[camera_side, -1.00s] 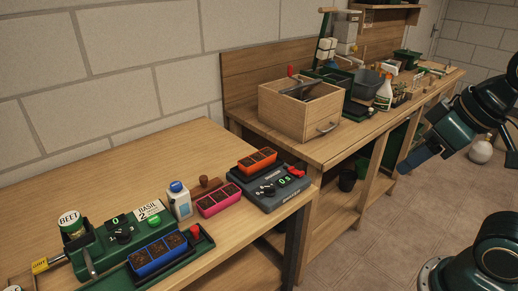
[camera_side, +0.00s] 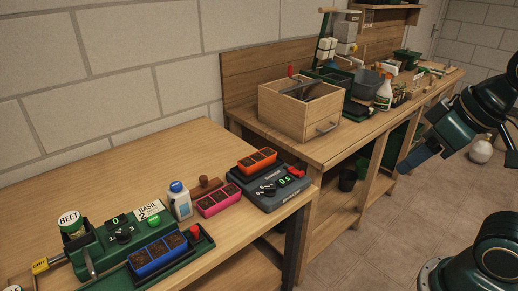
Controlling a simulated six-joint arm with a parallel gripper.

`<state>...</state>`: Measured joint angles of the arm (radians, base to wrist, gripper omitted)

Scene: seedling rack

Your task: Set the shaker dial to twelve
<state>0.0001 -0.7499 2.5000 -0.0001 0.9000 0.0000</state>
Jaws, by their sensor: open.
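The grey shaker (camera_side: 283,193) stands near the right end of the front table. Its dark dial (camera_side: 266,189) sits on the sloped front, left of a green lit display (camera_side: 287,181) that seems to read 0 s. The number the dial points to is too small to read. An orange seedling tray (camera_side: 257,160) rests on top of it, and a red part shows at its right end. My gripper (camera_side: 412,162) is at the right, in the air over the floor, well apart from the shaker. It is open and nothing shows in it.
A green seeder (camera_side: 110,250) with its own dial and a 0 display stands at the front left, with a blue tray (camera_side: 158,256) before it. A white bottle (camera_side: 180,202) and a pink tray (camera_side: 218,201) stand between. A wooden box (camera_side: 299,112) sits on the back bench.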

